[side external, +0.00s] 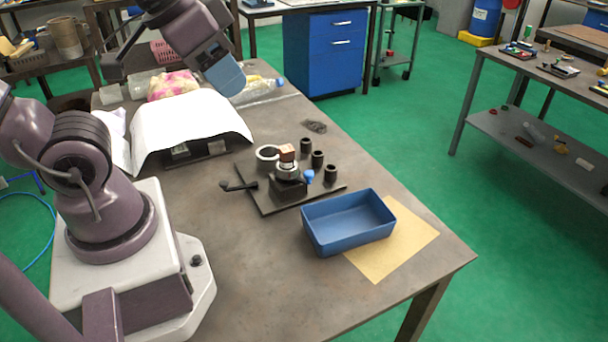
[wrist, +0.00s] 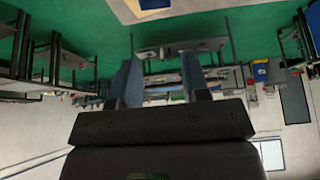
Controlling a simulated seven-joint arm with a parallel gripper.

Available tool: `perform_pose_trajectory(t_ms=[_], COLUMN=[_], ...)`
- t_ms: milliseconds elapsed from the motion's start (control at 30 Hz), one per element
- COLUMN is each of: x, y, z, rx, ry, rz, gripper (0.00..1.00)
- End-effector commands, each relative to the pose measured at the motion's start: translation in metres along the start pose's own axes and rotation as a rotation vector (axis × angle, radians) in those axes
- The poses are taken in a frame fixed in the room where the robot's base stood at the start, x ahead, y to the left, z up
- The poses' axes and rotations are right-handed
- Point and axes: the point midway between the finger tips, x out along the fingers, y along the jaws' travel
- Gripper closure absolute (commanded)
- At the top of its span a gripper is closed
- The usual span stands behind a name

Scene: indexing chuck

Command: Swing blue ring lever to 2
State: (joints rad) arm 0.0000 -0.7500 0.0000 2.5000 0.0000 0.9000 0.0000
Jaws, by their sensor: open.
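The indexing chuck (side external: 289,184) stands on a dark base plate (side external: 268,207) on the table in the side external view. A small blue knob (side external: 310,176) shows at its right side, apparently the blue ring lever's end. Its position marks are too small to read. A black handle (side external: 238,186) sticks out to the left. My gripper (side external: 232,88) is high above the table's far part, behind and left of the chuck, touching nothing. In the wrist view my gripper (wrist: 160,78) is open and empty; the chuck is not seen there.
Several dark cylinders (side external: 317,159) and a light ring (side external: 268,153) stand close to the chuck. A blue bin (side external: 348,222) stands in front right, on a tan sheet (side external: 405,240). A white-sheet-covered object (side external: 190,118) and a clear bottle (side external: 262,88) lie farther back.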

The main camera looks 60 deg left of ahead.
Motion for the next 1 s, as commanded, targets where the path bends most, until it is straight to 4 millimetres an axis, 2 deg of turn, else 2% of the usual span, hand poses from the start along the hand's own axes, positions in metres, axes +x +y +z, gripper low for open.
perform_pose_trajectory(t_ms=[300,333,467,567,733,1000], x=[0.0,0.0,0.007,0.023,0.061,0.14], y=[0.0,0.0,-0.006,-0.014,-0.034,-0.068], z=[0.0,0.0,0.002,0.001,-0.014,-0.039], rx=[0.0,0.0,-0.027,-0.057,-0.037,0.302], ry=[0.0,0.0,-0.035,-0.117,-0.287,-0.49], rz=[0.0,0.0,-0.016,-0.041,-0.081,0.026], gripper=[0.57,0.51,0.5,0.5,0.5,0.5])
